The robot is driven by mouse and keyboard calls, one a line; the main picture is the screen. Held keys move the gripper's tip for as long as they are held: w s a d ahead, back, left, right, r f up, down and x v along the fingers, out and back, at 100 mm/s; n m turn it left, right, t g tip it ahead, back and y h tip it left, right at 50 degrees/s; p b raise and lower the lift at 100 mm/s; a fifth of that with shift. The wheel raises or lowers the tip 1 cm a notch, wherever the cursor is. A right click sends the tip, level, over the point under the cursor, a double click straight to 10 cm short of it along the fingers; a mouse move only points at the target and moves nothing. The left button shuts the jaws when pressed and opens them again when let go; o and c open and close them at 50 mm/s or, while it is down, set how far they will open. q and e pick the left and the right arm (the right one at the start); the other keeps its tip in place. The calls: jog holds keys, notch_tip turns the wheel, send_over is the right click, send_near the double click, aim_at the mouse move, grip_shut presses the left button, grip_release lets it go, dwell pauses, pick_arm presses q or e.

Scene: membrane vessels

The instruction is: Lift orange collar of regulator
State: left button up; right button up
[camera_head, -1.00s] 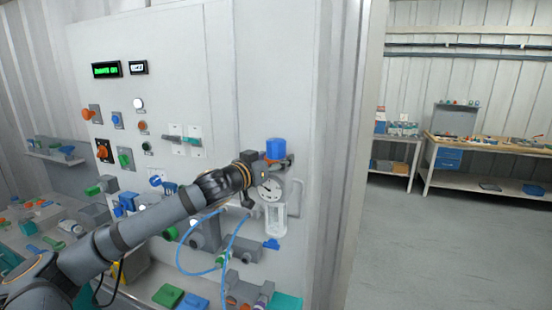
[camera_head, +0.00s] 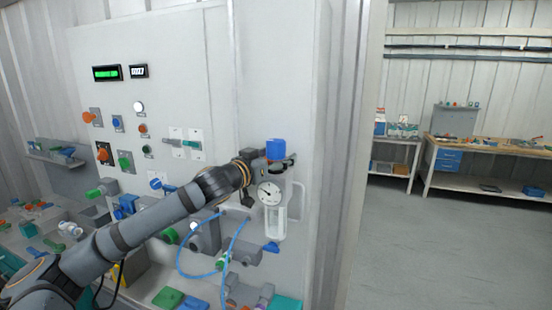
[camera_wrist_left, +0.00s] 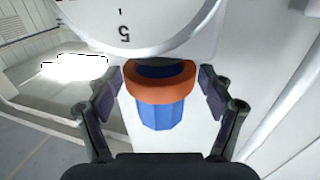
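The regulator stands on the right part of the white panel, with a blue knob (camera_head: 275,149) on top, a round white gauge (camera_head: 269,193) and a clear bowl (camera_head: 275,223) below. The orange collar (camera_wrist_left: 160,81) shows in the left wrist view as a ring around the blue knob (camera_wrist_left: 161,112); in the head view my gripper hides it. My left gripper (camera_head: 280,167) is at the regulator, between knob and gauge. In the left wrist view, its fingers (camera_wrist_left: 160,84) are open on both sides of the collar, with a narrow gap on each side. My right gripper is not in view.
A blue hose (camera_head: 192,275) loops below my left arm. Valves, buttons and switches cover the panel (camera_head: 215,60) to the left. A shelf with coloured parts lies at lower left. The floor (camera_head: 450,240) to the right is clear, with workbenches (camera_head: 480,165) behind it.

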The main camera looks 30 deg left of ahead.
pick_arm(q)
jog(key=shift+r, duration=0.1)
notch_tip(320, 180, up, 10)
jog(key=shift+f, duration=0.15)
dwell(0.5)
dwell(0.4)
